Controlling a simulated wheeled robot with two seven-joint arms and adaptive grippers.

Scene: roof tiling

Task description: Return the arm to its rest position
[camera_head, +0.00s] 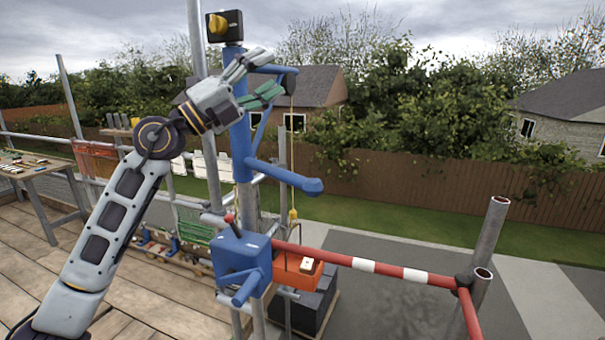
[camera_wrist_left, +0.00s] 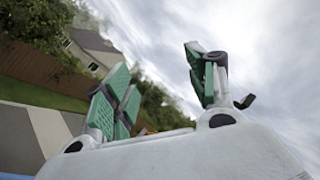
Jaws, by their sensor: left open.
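My left arm reaches up from the lower left in the head view. Its left gripper (camera_head: 262,78) is raised in front of the upper part of the blue hoist post. The green-padded fingers are spread apart with nothing between them. In the left wrist view the left gripper (camera_wrist_left: 165,90) also shows open and empty, with sky and trees behind it. In the head view the fingers overlap the blue post, and I cannot tell whether they touch it. My right arm and gripper are not in view.
A blue winch box (camera_head: 240,262) sits lower. A red-and-white rail (camera_head: 385,269) runs right. A workbench (camera_head: 30,167) stands at far left.

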